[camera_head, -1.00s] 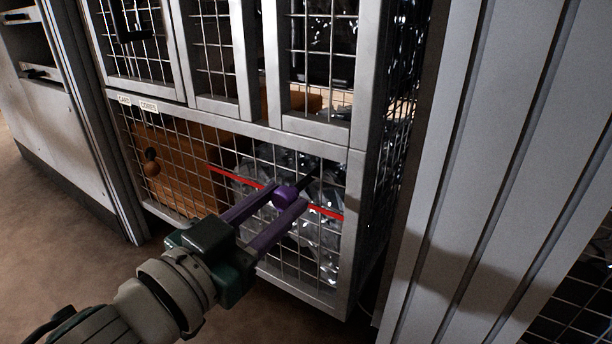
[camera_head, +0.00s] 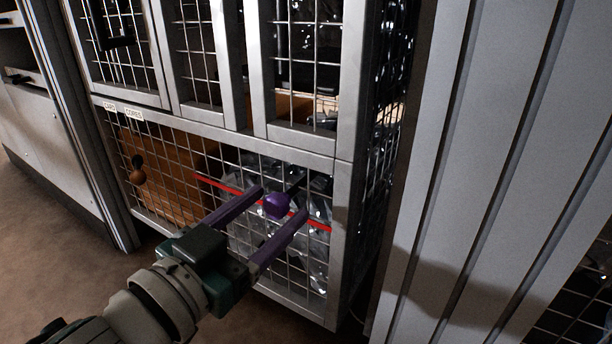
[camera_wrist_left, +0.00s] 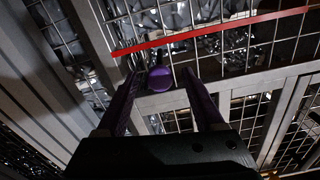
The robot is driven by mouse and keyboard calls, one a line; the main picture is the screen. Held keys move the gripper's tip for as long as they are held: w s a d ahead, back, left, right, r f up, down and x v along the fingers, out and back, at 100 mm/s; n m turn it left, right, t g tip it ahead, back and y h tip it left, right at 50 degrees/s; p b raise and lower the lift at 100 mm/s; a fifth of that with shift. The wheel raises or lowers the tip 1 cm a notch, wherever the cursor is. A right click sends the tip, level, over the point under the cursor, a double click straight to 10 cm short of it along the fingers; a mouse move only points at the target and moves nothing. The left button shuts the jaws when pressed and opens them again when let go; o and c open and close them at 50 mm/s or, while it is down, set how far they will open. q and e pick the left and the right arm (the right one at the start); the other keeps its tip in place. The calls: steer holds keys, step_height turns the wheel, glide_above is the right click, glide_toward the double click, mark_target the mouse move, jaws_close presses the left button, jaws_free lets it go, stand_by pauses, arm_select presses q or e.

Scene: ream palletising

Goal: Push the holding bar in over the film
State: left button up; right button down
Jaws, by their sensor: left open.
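The holding bar shows as a purple knob (camera_head: 277,206) on a dark rod, which runs back through the wire mesh front of the lower cage. The clear, crinkled film (camera_head: 240,232) lies behind that mesh. My left gripper (camera_head: 281,202) is open. Its two purple fingers stand on either side of the knob, with gaps visible. In the left wrist view the knob (camera_wrist_left: 160,78) sits between the fingertips. How far the rod reaches over the film is hard to see. My right gripper is not in view.
A red strip (camera_head: 222,186) crosses the mesh behind the knob. Grey ribbed panels (camera_head: 470,180) stand close on the right. Open floor (camera_head: 60,250) lies at lower left.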

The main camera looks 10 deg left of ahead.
arm_select(q)
steer(key=p+v, duration=0.4)
steer(key=v, duration=0.5)
steer(key=shift+s, duration=0.25)
steer(key=shift+a, duration=0.1)
steer(key=b+x, duration=0.3)
steer(key=x, duration=0.4)
steer(key=shift+w+f+b, duration=0.15)
steer(key=shift+w+b, duration=0.1)
steer(key=shift+b, duration=0.05)
steer(key=shift+w+d, duration=0.3)
steer(key=shift+w, duration=0.25)
